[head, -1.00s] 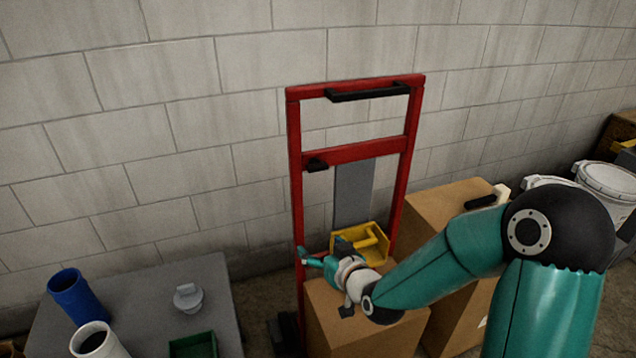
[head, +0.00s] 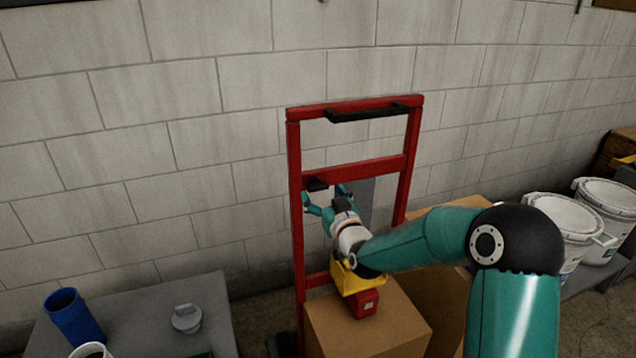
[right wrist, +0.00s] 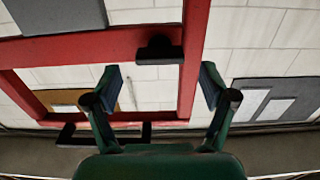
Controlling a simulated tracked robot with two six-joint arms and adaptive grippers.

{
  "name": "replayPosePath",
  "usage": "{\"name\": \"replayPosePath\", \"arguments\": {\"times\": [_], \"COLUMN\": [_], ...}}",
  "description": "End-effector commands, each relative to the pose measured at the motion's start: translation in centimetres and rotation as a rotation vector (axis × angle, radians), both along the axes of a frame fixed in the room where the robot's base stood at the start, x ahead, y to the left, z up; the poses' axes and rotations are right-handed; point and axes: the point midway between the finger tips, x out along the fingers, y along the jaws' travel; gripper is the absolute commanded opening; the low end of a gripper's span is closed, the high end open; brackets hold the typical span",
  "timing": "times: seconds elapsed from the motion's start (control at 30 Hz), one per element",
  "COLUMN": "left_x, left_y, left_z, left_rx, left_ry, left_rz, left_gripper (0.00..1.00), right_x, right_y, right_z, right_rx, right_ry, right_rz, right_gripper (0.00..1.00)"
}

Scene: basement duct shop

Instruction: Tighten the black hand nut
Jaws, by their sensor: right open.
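The black hand nut (head: 316,184) sits at the left end of the middle crossbar of a red upright frame (head: 298,240). In the right wrist view the nut (right wrist: 159,50) shows dark against the red bar, between and beyond my fingertips. My right gripper (head: 325,197) is open and empty, just below the nut in the head view. In the right wrist view its two fingers (right wrist: 160,82) stand wide apart, and neither seems to touch the nut. My left gripper is not in view.
A black handle (head: 368,112) crosses the frame's top. A yellow bin (head: 345,280) and a red box (head: 365,303) are under my right arm, by a cardboard box (head: 385,325). A grey table (head: 150,290) holds a blue cup (head: 74,315). White buckets (head: 570,215) stand right.

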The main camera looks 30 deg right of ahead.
Motion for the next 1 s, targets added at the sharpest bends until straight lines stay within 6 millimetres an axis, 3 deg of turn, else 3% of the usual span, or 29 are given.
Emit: {"name": "replayPosePath", "arguments": {"times": [0.1, 0.3, 0.67, 1.0], "left_x": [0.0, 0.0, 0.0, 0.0], "left_y": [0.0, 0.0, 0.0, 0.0], "left_z": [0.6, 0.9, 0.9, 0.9], "left_rx": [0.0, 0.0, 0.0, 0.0], "left_ry": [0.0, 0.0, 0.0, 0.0], "left_rz": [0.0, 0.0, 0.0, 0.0], "left_gripper": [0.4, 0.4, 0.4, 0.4], "right_x": [2.0, 3.8, 4.2, 4.1], "right_y": [-0.4, -0.9, -1.1, -1.1], "right_z": [0.1, 0.0, 0.0, 0.0], "right_rx": [0.0, 0.0, 0.0, 0.0], "right_ry": [0.0, 0.0, 0.0, 0.0], "right_rz": [0.001, 0.0, -0.001, -0.001], "right_gripper": [0.83, 0.83, 0.83, 0.28]}}
